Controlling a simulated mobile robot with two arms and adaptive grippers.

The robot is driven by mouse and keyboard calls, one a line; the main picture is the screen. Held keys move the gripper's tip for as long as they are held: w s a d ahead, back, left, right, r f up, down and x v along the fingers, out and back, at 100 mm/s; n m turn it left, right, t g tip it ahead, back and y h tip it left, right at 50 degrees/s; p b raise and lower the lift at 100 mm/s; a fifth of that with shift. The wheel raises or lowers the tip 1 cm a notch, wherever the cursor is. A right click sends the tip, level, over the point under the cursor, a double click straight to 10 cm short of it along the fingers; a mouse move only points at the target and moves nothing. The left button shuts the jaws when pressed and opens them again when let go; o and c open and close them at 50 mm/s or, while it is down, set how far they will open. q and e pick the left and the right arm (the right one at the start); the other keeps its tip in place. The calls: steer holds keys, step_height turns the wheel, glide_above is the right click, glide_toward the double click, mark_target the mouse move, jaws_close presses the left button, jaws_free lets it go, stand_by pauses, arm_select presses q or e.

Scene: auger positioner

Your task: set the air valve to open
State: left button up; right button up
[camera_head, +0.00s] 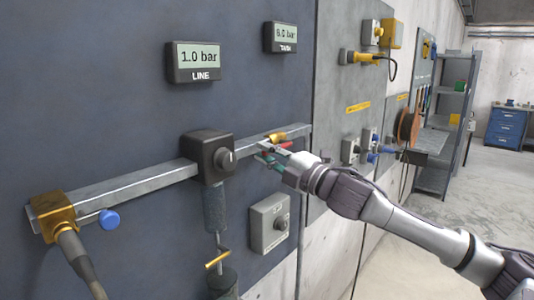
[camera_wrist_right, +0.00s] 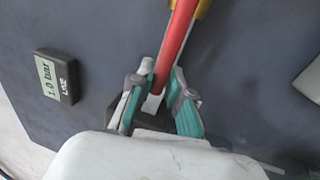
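The air valve has a brass-coloured body (camera_head: 276,137) near the right end of the grey rail and a red lever (camera_head: 285,146). In the right wrist view the red lever (camera_wrist_right: 178,42) runs from the top edge down between my fingers, with a bit of yellow (camera_wrist_right: 203,8) beside its far end. My right gripper (camera_head: 265,155) is at the lever; in the wrist view its teal fingers (camera_wrist_right: 163,75) close in on both sides of the lever and appear to touch it. My left gripper is out of view.
The LINE display (camera_head: 198,62) reads 1.0 bar; a second display (camera_head: 281,38) hangs right of it. A black knob box (camera_head: 209,157) sits on the rail (camera_head: 130,187) left of my gripper. A grey knob box (camera_head: 270,222) is below. Open floor lies right.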

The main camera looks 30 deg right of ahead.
steer(key=shift+o, duration=1.4)
steer(key=v, duration=0.7)
steer(key=shift+s, duration=0.2)
steer(key=shift+d+f, duration=0.1)
